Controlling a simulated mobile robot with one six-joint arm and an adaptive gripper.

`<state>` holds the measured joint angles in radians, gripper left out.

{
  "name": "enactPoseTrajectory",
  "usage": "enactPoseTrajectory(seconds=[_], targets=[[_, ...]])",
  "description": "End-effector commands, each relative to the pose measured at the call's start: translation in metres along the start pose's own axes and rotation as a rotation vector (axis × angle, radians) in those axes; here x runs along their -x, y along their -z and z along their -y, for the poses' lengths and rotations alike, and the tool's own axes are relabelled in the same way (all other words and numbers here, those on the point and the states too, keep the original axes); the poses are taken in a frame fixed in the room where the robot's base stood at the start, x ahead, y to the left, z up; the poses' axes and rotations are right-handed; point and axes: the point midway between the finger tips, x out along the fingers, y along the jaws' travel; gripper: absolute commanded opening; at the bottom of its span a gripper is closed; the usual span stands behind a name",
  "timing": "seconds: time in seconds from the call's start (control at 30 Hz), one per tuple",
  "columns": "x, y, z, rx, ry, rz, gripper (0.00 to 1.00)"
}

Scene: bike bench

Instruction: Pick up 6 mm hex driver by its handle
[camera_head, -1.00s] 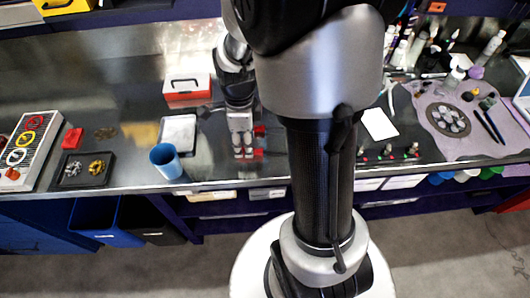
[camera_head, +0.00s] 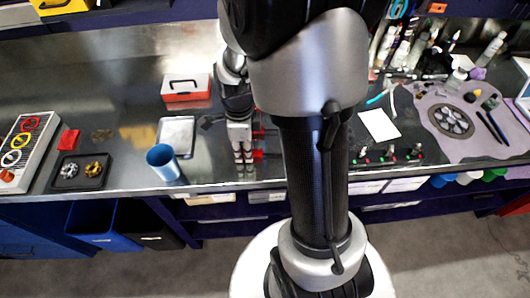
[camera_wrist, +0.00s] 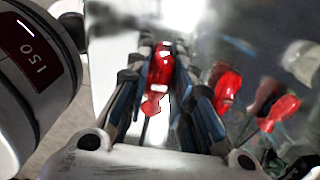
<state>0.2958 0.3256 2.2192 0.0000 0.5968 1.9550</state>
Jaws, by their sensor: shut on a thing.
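My gripper (camera_head: 244,156) is low over the front part of the bench, near its front edge. In the wrist view my gripper (camera_wrist: 163,52) is shut on a red-handled driver (camera_wrist: 160,68), with one finger on each side of the handle. I take it as the 6 mm hex driver; no size mark is readable. Two more red handles, a near one (camera_wrist: 227,88) and a farther one (camera_wrist: 278,112), lie to the right, outside the fingers. In the head view the gripper and arm hide most of the drivers; a bit of red (camera_head: 258,155) shows beside the fingers.
A blue cup (camera_head: 162,161) stands left of my gripper near the bench edge, with a silver tray (camera_head: 177,134) behind it. A red box (camera_head: 186,89) is farther back. Small tools (camera_head: 389,153) stand to the right, beside a grey mat (camera_head: 480,140) with parts.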

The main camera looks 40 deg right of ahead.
Motion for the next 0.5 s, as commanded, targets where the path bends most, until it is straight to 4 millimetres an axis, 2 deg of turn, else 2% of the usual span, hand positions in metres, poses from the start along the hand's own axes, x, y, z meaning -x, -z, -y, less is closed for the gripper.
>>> enactPoseTrajectory(seconds=[0.13, 0.5], targets=[[0.0001, 0.0, 0.0001, 0.0, 0.0, 0.0, 0.0], [0.0056, -0.0001, 0.0004, 0.0, 0.001, 0.0, 0.0]])
